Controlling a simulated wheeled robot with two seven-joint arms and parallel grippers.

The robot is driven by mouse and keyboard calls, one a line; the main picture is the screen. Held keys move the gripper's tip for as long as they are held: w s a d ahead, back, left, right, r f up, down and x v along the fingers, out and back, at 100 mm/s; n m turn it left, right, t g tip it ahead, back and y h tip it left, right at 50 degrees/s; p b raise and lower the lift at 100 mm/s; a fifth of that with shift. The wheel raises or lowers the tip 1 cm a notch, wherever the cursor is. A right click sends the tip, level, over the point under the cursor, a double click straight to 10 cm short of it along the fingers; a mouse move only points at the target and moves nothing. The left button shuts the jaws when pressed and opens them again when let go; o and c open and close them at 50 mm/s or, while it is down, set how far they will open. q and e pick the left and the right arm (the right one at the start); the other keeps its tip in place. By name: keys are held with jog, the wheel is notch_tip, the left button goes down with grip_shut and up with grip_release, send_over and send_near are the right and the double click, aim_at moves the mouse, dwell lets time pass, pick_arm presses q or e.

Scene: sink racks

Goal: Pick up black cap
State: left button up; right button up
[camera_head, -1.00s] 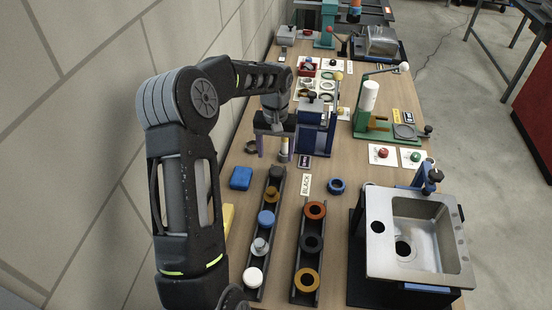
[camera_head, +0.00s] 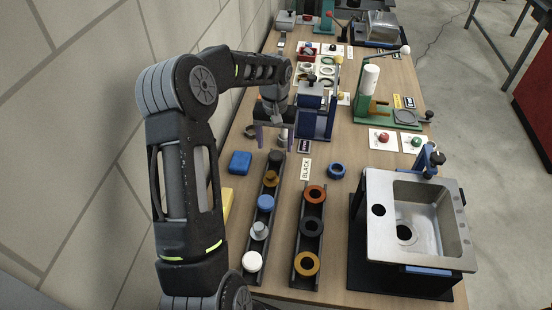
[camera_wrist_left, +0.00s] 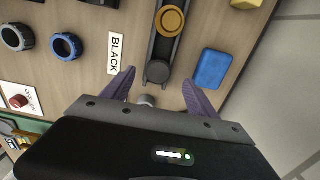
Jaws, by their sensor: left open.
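The black cap (camera_head: 275,157) sits at the far end of the left dark rack (camera_head: 250,243) in the head view. It also shows as a dark round disc in the left wrist view (camera_wrist_left: 157,72). My left gripper (camera_head: 275,140) is open just beyond the cap and above the table, pointing down. In the left wrist view its two fingers (camera_wrist_left: 158,80) stand apart, with the cap lying between their tips in the picture. No contact with the cap is visible. My right gripper is out of view.
A small grey cylinder (camera_wrist_left: 146,100) shows between the fingers. A blue block (camera_head: 240,162) lies left of the rack. An orange-brown cap (camera_head: 271,178) follows the black one. A second rack (camera_head: 306,272) holds rings, and a "BLACK" label (camera_head: 306,169) lies beyond it.

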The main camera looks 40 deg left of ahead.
aim_at(276, 156)
pick_arm(q)
notch_tip(276, 156, down, 5)
jog(key=shift+w+r+b, duration=0.1)
jog(key=shift+b, duration=1.1)
jog(key=shift+c, duration=0.2)
jog(key=c, duration=1.4)
